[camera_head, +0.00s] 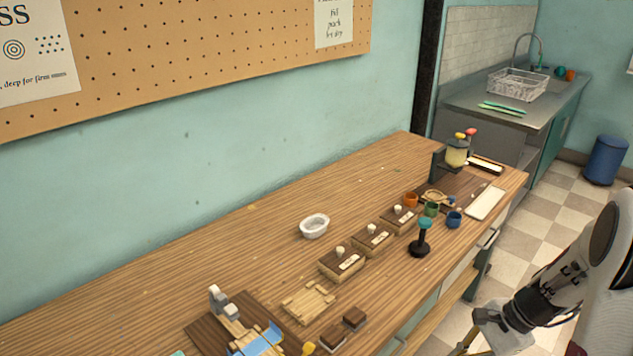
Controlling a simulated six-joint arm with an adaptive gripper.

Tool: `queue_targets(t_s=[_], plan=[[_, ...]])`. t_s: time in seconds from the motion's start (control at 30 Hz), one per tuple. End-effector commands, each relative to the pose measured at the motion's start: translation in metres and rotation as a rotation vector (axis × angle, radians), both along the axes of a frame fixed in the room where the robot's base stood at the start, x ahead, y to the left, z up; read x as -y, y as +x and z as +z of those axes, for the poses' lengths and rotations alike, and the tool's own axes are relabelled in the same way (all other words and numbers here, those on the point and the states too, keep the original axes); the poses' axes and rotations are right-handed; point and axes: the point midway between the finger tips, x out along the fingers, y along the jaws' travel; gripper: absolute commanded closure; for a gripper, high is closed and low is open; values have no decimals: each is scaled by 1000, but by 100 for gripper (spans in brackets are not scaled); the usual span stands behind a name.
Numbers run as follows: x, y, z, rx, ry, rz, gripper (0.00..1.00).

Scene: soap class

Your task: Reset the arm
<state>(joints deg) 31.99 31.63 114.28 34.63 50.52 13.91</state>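My arm (560,285) comes in from the right edge, over the tiled floor in front of the wooden bench. Its end with my gripper (482,338) is at the bottom right, beyond the bench's front edge and apart from everything on it. The gripper is small and partly cut off by the bottom of the picture. I cannot see its fingertips clearly enough to tell whether it is open or shut. Nothing clear shows in its grasp.
A blue bin (606,160) stands at the back right. The bench's rear is clear.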

Motion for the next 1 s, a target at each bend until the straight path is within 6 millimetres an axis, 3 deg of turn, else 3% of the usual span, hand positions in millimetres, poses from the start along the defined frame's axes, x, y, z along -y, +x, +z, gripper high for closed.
queue_targets(t_s=[0.4,1.0], plan=[[-27,-41,58,80,-144,305,100],[-57,-99,123,193,-349,668,100]])
